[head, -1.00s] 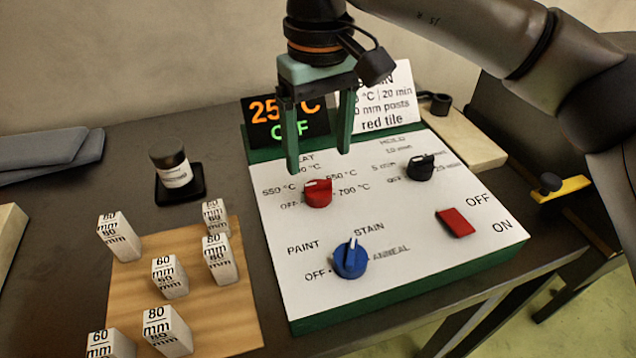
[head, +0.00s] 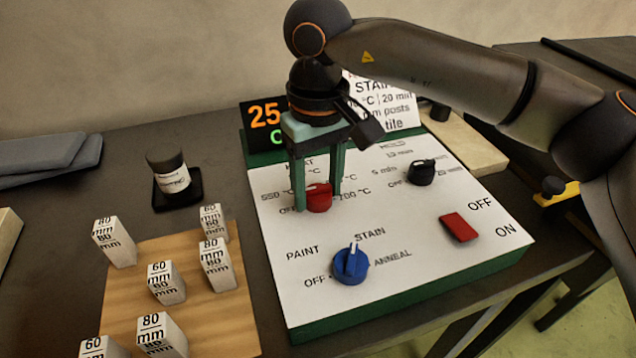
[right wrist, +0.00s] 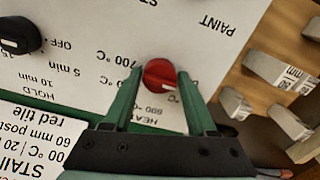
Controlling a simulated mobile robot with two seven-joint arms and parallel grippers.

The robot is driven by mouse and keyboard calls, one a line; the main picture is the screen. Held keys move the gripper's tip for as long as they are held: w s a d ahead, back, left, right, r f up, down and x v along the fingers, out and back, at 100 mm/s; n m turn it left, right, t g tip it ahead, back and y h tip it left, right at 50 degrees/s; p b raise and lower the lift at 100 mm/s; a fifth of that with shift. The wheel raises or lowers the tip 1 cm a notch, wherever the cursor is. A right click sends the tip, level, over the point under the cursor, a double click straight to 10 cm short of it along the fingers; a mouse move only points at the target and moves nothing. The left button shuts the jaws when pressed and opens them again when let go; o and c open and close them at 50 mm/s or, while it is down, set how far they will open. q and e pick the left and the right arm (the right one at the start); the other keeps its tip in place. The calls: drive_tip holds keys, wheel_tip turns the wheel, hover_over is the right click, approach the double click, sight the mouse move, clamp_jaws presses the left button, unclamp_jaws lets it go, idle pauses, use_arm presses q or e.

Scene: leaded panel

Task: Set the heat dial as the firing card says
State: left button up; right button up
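The red heat dial (head: 319,198) is on the white control panel (head: 300,310), among temperature marks. In the right wrist view, the heat dial (right wrist: 160,75) lies between the fingertips. My right gripper (head: 318,198) is open, its green fingers lowered on either side of the dial, with gaps visible in the right wrist view. The dial's white pointer mark is partly seen; its exact setting is hard to tell. The firing card (head: 392,100) stands behind the panel, partly hidden by my arm; it reads STAIN, 20 min and tile. My left gripper is not in view.
A blue dial (head: 351,265), a black hold dial (head: 421,172) and a red switch (head: 459,228) share the panel. A display (head: 262,118) stands behind it. Several labelled posts (head: 166,283) stand on a wooden board at left, near a dark jar (head: 170,172).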

clamp_jaws()
